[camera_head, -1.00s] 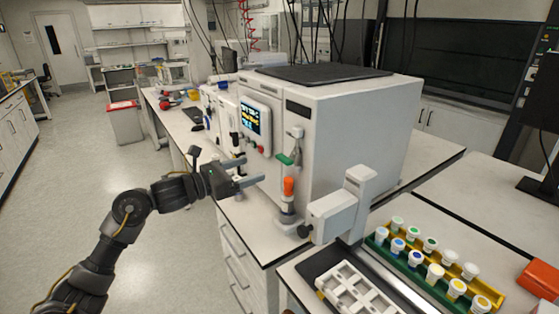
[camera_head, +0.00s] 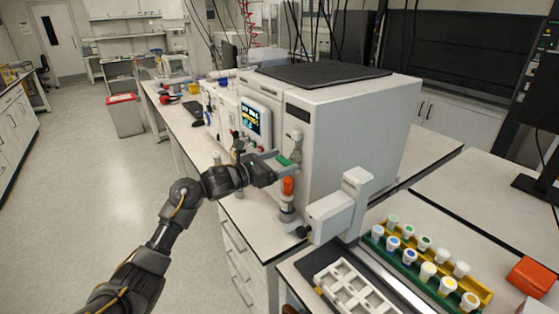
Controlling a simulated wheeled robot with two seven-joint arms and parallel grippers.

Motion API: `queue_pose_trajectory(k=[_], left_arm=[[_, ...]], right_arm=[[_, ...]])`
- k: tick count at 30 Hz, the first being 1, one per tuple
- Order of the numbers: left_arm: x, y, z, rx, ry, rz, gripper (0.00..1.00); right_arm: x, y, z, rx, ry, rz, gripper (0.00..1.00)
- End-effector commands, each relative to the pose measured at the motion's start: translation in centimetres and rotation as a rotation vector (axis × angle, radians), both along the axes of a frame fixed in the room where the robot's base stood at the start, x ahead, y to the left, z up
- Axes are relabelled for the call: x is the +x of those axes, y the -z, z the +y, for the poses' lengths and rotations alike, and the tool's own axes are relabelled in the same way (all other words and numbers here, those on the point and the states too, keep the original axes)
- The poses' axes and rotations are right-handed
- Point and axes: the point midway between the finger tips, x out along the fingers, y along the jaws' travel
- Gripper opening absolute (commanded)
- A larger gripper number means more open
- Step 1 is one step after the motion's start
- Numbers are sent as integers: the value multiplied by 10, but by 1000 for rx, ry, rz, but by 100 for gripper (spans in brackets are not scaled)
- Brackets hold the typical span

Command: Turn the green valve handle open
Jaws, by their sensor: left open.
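The green valve handle (camera_head: 284,161) sticks out from the front of the white reactor unit (camera_head: 345,135), just above an orange-topped fitting (camera_head: 288,187). My left gripper (camera_head: 283,163) is open at the green handle, with its fingers pointing right toward the unit's front. The fingers appear around or right beside the handle; I cannot tell whether they touch it. Part of the handle and the lower finger are hard to make out. My right gripper is not in view.
A display panel (camera_head: 256,121) is on the unit's front, left of the handle. A white instrument arm (camera_head: 340,210) stands to the right. A rack of capped vials (camera_head: 428,262) and a white tray (camera_head: 354,288) lie on the near bench.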

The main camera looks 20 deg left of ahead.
Motion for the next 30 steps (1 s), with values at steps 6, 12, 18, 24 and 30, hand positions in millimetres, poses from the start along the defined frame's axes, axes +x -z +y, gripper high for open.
queue_pose_trajectory(k=[6,12,18,24,30], left_arm=[[0,0,0,0,0,0,68],[0,0,0,-1,0,1,42],[0,0,0,-5,0,4,35],[0,2,0,-44,1,36,35],[0,4,1,-142,1,119,35]], right_arm=[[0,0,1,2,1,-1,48],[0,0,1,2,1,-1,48],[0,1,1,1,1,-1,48],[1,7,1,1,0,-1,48],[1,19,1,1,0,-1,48]])
